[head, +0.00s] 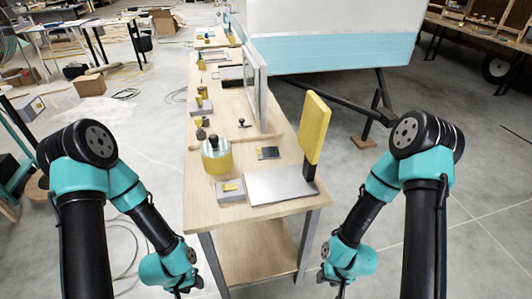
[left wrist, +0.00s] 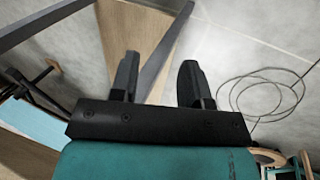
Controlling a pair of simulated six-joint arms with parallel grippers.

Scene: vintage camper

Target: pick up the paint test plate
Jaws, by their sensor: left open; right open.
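A yellow upright panel (head: 314,128) stands in a dark holder at the right front edge of the workbench (head: 225,218). A flat grey metal plate (head: 275,187) lies beside it near the front edge. A small dark plate with a yellow edge (head: 268,153) lies behind that. I cannot tell for sure which is the paint test plate. My left gripper (head: 181,291) is below and left of the bench; in the left wrist view its fingers (left wrist: 158,75) are apart and empty. My right gripper (head: 335,290) is low, right of the bench, open, its tips partly cut off.
A yellow-banded can (head: 216,158) and a small grey block with a yellow top (head: 231,189) stand at the bench's front left. A wooden stick (head: 250,143) lies behind them. A framed pane (head: 256,85) stands further back. Cables (left wrist: 268,95) lie on the floor.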

